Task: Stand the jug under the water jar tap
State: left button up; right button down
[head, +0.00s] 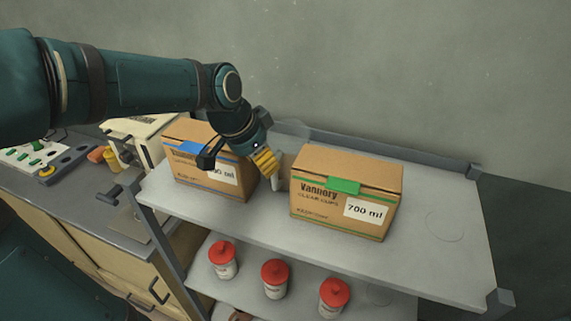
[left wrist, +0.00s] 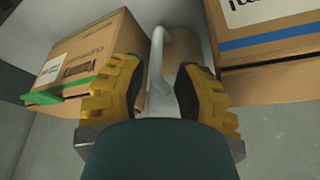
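The jug is a clear, pale vessel (head: 287,172) on the upper shelf between two cardboard boxes, partly hidden in the head view. Its white curved handle (head: 278,166) faces my left gripper. My left gripper (head: 266,161), with yellow ridged fingers, is at the handle. In the left wrist view the handle (left wrist: 163,50) rises between the parted fingers of the gripper (left wrist: 161,80). The fingers look open around it; contact is hard to judge. No water jar or tap shows in either view. My right gripper is not in view.
A box with green tape (head: 345,190) stands right of the jug, and a blue-taped box (head: 195,180) stands left. The upper shelf (head: 450,250) is clear at right. Red-lidded bottles (head: 275,280) stand on the lower shelf. A counter (head: 75,195) adjoins at left.

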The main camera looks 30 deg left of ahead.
aim_at(275, 186)
pick_arm(q)
jog(key=shift+d+x, duration=0.15)
jog(key=shift+x, duration=1.45)
jog(key=shift+d+x, duration=0.1)
jog(key=shift+x, duration=1.5)
jog(key=shift+w+r, duration=0.1)
jog(key=shift+w, duration=0.05)
grip_shut()
